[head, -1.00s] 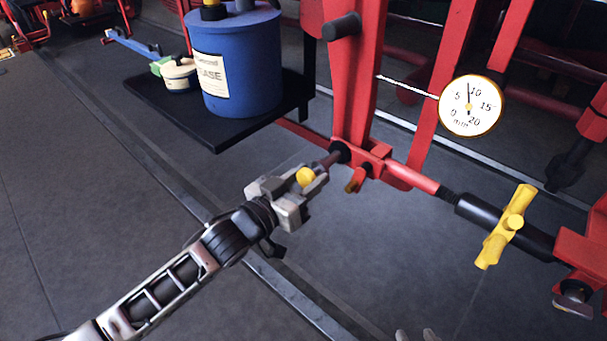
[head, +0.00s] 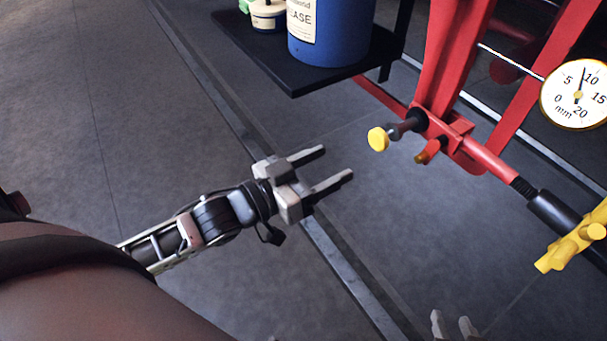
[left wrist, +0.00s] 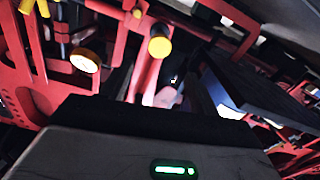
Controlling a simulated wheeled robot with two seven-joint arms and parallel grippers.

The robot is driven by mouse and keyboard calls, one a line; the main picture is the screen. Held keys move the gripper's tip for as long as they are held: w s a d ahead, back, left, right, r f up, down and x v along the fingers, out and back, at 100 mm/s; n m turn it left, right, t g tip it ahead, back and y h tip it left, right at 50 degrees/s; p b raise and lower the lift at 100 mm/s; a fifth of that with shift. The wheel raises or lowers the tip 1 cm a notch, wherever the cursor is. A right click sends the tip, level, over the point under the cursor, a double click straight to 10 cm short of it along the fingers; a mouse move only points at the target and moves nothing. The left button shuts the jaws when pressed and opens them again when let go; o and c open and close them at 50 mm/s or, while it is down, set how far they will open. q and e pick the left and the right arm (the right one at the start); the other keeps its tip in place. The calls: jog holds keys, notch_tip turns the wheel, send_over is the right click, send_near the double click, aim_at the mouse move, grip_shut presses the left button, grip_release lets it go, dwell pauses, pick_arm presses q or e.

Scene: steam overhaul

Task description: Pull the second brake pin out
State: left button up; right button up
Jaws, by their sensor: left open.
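The brake pin with a yellow round head (head: 378,139) and dark shaft sits in the joint of the red brake rod (head: 490,161), at the foot of the red hanger (head: 450,60). Its yellow head also shows in the left wrist view (left wrist: 159,46). A shorter red-orange peg (head: 428,151) is beside it on the joint. My left gripper (head: 338,163) is open and empty, to the left of and below the pin head, apart from it. The two fingertips of my right gripper (head: 452,322) show apart at the bottom edge; the rest is out of view.
A black shelf (head: 285,75) with a blue grease tub (head: 330,30) stands above left. A dial gauge (head: 574,95) and a yellow turnbuckle handle (head: 575,240) are at the right. A metal rail (head: 350,270) crosses the floor; the floor around my left gripper is clear.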

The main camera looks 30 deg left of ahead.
pick_arm(q)
jog(key=shift+v, duration=2.15)
jog(key=s+d+f+n+g+y, duration=0.1)
jog(key=s+d+f+g+y, duration=0.1)
jog(key=f, duration=0.5)
jog(key=s+d+f+g+y, duration=0.2)
jog(key=s+f+g+y, duration=0.1)
jog(key=f, duration=0.4)
jog(key=shift+s+n, duration=0.4)
jog(key=shift+s, duration=0.3)
